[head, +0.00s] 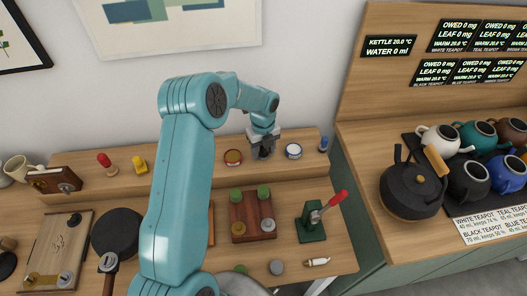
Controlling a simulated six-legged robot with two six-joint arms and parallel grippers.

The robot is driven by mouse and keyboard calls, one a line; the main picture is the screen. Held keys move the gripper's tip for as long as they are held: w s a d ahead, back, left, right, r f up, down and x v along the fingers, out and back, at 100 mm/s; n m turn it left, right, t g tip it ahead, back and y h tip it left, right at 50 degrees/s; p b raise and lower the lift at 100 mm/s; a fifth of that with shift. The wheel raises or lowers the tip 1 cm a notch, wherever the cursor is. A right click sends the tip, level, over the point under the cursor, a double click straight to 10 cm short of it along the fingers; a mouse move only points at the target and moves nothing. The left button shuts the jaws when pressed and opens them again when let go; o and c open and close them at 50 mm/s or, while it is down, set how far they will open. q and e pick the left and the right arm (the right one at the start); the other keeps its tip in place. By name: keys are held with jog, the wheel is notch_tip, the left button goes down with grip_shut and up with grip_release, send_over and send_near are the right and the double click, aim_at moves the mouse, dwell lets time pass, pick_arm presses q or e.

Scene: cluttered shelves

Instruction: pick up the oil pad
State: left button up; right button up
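My arm hides part of the shelf and bench. My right gripper is not in view.
A wooden block with green and grey knobs (251,229) and a green press with a red handle (311,222) stand on the lower bench. A black kettle (411,190) and several teapots stand on the right counter. A dark round pan (117,233) lies at left.

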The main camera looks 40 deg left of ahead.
pick_arm(q)
jog(key=shift+s+r, duration=0.1)
jog(key=c, duration=0.7)
jog(key=shift+o, duration=0.2)
notch_tip(320, 180, up, 20)
jog(key=b, duration=0.1)
jog(key=o, duration=0.4)
jog(key=c, duration=0.5)
